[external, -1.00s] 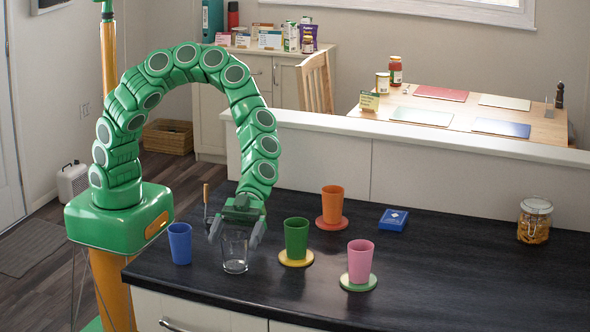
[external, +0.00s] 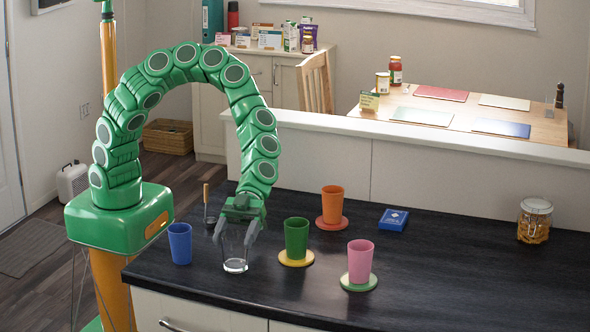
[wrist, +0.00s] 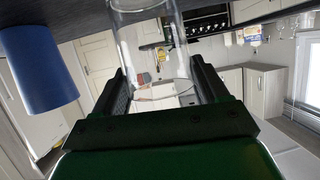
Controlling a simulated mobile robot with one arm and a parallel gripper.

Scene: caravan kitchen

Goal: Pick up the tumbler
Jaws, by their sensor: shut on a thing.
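The clear glass tumbler (external: 235,258) stands upright on the dark counter (external: 440,275). My gripper (external: 235,241) reaches down over it from above, with one finger on each side, and is shut on the tumbler. In the wrist view the tumbler (wrist: 152,45) sits between the two dark fingers of my gripper (wrist: 160,80), its rim toward the palm. The tumbler's base appears to rest on the counter.
A blue cup (external: 180,244) stands just left of the tumbler. A green cup (external: 296,238) on a yellow coaster, a pink cup (external: 361,259) and an orange cup (external: 332,199) stand to the right.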

